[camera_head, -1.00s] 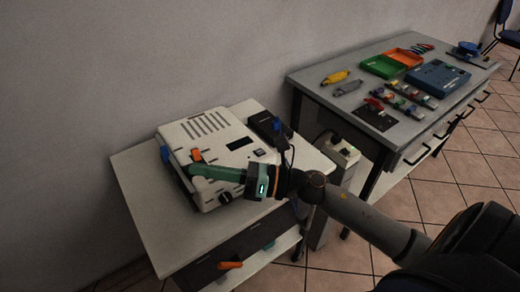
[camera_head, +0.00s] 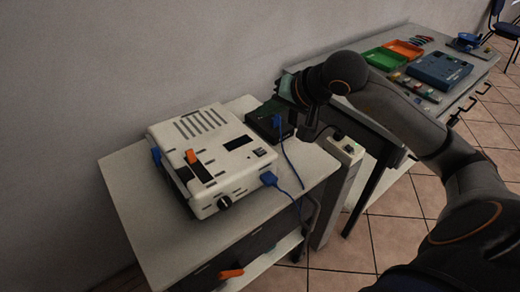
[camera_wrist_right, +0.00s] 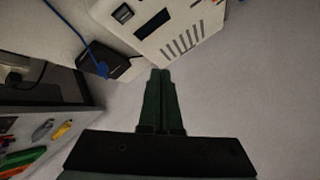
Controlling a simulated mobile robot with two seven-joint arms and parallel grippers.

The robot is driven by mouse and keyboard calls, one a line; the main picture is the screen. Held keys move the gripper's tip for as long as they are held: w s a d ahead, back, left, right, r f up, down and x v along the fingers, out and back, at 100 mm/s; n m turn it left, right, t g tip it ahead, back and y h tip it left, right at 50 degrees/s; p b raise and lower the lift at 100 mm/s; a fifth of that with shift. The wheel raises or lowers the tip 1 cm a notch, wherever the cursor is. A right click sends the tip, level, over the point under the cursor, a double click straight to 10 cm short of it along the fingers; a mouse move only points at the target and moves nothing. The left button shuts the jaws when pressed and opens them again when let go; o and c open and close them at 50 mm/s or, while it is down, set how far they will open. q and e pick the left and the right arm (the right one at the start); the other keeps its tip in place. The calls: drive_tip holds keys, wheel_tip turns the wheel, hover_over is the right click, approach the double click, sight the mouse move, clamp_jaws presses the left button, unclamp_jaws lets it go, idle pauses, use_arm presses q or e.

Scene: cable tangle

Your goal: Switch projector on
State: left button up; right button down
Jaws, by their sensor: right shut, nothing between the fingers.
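The white projector (camera_head: 212,155) sits on the small grey table, with an orange lever (camera_head: 191,156) on its top, a black knob (camera_head: 224,202) on its front and a dark display. A blue cable (camera_head: 287,190) is plugged into its right side. It also shows in the right wrist view (camera_wrist_right: 178,30). My right gripper (camera_wrist_right: 161,72) is shut and empty, its green fingers together near the projector's back edge in that view. In the head view its fingers are mostly hidden behind my arm, near the wall behind the black box. My left gripper is not in view.
A black box (camera_head: 268,122) with a blue plug stands right of the projector. A white power strip (camera_head: 343,148) sits between the tables. The workbench (camera_head: 461,92) at the right holds green and orange trays and a blue case. The small table's left top (camera_head: 135,180) is clear.

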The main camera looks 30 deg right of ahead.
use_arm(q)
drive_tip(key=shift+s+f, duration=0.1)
use_arm(e)
drive_tip(key=b, duration=0.4)
hover_over(260, 152)
drive_tip(key=f, duration=0.5)
drive_tip(key=s+f, duration=0.1)
drive_tip(key=f, duration=0.1)
drive_tip(key=shift+d+f, duration=0.15)
drive_tip(key=shift+d, duration=0.15)
drive_tip(key=shift+f+b, duration=0.6)
drive_tip(key=shift+b, duration=0.25)
drive_tip(key=shift+a+f, duration=0.1)
drive_tip(key=shift+f, duration=0.05)
use_arm(q)
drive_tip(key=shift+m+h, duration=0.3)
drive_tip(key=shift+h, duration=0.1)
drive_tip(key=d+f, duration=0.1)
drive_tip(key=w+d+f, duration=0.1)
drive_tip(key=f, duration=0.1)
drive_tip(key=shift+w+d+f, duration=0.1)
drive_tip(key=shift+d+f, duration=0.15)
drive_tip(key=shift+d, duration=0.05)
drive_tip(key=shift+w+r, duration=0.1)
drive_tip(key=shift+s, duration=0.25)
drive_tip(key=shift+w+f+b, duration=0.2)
drive_tip(key=shift+b, duration=0.1)
use_arm(e)
drive_tip(key=shift+f, duration=0.1)
